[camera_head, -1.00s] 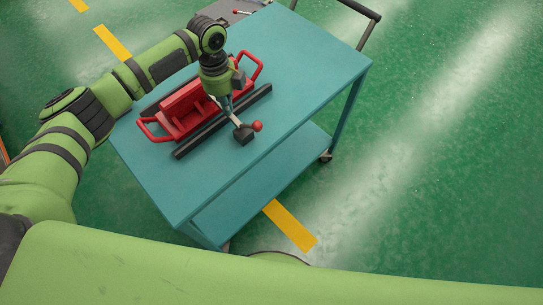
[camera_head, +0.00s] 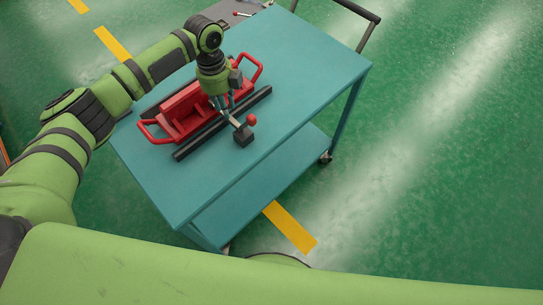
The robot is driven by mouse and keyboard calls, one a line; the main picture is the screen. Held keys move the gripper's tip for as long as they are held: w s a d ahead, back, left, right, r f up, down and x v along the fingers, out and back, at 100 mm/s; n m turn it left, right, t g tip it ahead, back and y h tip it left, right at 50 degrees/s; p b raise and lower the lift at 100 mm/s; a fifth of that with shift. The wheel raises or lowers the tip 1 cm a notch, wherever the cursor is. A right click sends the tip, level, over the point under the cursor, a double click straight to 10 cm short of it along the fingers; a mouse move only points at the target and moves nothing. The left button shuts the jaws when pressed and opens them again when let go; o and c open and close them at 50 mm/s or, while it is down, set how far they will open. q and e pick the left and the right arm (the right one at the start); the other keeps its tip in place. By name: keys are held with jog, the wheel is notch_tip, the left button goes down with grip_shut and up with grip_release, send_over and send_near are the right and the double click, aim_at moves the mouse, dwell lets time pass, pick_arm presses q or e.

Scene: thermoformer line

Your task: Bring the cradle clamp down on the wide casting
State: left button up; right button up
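The wide casting (camera_head: 185,112) is a red block with a looped red handle at each end. It lies on the cart between dark rails of the cradle (camera_head: 195,140). The clamp (camera_head: 243,136) is a dark block with a pale lever and a red ball knob (camera_head: 251,120), beside the near rail. The lever is tilted, with its knob above the block. My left gripper (camera_head: 228,112) points down over the near rail, with its fingertips at or very near the lever. It hides part of the casting, and its finger gap is too small to read. My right gripper is out of view.
The teal cart top (camera_head: 310,75) is clear to the right of and in front of the cradle. The cart has a lower shelf (camera_head: 270,175) and a dark push handle (camera_head: 352,8). A grey surface with a small red-tipped part (camera_head: 236,13) lies behind it.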

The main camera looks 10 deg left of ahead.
pick_arm(q)
jog(key=r+p, duration=0.2)
jog(key=r, duration=0.1)
jog(key=r+p, duration=0.2)
jog(key=r, duration=0.1)
jog(key=shift+a+p, duration=0.2)
jog(key=shift+p, duration=0.2)
jog(key=shift+w+f, duration=0.1)
notch_tip(320, 180, up, 12)
jog(key=shift+w+a, duration=0.3)
jog(key=shift+a, duration=0.1)
